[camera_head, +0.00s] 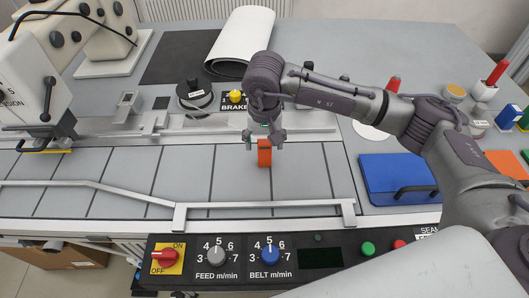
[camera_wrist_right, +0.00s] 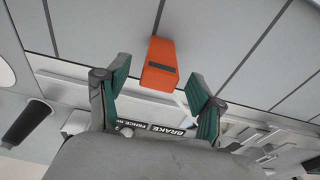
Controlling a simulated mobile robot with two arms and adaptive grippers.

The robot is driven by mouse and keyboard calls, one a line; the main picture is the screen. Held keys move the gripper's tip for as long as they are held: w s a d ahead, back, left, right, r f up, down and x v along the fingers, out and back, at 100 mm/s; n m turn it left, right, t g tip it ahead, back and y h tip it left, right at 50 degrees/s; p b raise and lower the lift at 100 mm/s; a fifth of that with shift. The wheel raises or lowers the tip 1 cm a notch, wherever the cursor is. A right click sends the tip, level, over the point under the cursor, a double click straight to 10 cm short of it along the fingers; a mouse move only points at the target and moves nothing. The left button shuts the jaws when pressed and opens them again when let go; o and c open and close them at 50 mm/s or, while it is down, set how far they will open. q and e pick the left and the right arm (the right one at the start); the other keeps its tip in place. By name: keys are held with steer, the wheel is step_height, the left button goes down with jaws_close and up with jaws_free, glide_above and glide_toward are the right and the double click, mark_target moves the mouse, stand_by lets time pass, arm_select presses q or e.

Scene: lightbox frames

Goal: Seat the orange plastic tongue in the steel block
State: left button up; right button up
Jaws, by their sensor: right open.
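The orange plastic tongue (camera_head: 264,154) stands upright on the grey belt, near its back rail. It also shows in the wrist view (camera_wrist_right: 161,57), with a dark slot or mark on its end face. My right gripper (camera_head: 264,138) is at the top of the tongue, pointing down. In the wrist view the green-padded fingers (camera_wrist_right: 157,92) are spread on either side of the tongue's near end, with gaps on both sides. A small grey metal block (camera_head: 128,104) at the back left may be the steel block; its opening is unclear. My left gripper is out of view.
A metal guide rail (camera_head: 265,204) runs along the belt's front, above the control panel (camera_head: 205,262). The belt (camera_head: 110,170) left of the tongue is clear.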

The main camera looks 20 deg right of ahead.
mark_target(265, 153)
steer(key=shift+w+d+f+p, duration=0.1)
steer(key=shift+f+p, duration=0.1)
steer(key=shift+f, duration=0.6)
steer(key=shift+w+f+p, duration=0.1)
steer(key=shift+f+p, duration=0.05)
steer(key=shift+f, duration=0.6)
jaws_close()
steer(key=shift+r, duration=0.1)
